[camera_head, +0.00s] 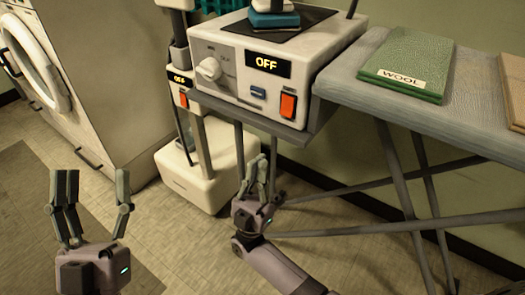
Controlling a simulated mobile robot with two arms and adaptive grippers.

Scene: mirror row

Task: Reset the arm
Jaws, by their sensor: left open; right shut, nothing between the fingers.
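My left gripper (92,205) is at the lower left of the head view, pointing up in the picture. Its fingers are spread apart and empty. My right gripper (256,172) is near the middle, in front of the ironing station's legs and below the control box. Its fingers are closed together with nothing between them. My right forearm comes in from the bottom edge, right of the middle.
A control box (225,75) with an "OFF" display carries an iron (275,18). Right of it, an ironing board (385,91) on crossed legs holds green cloth labelled WOOL (408,60). A white washer (90,70) stands left. A white tank (200,178) sits on the floor.

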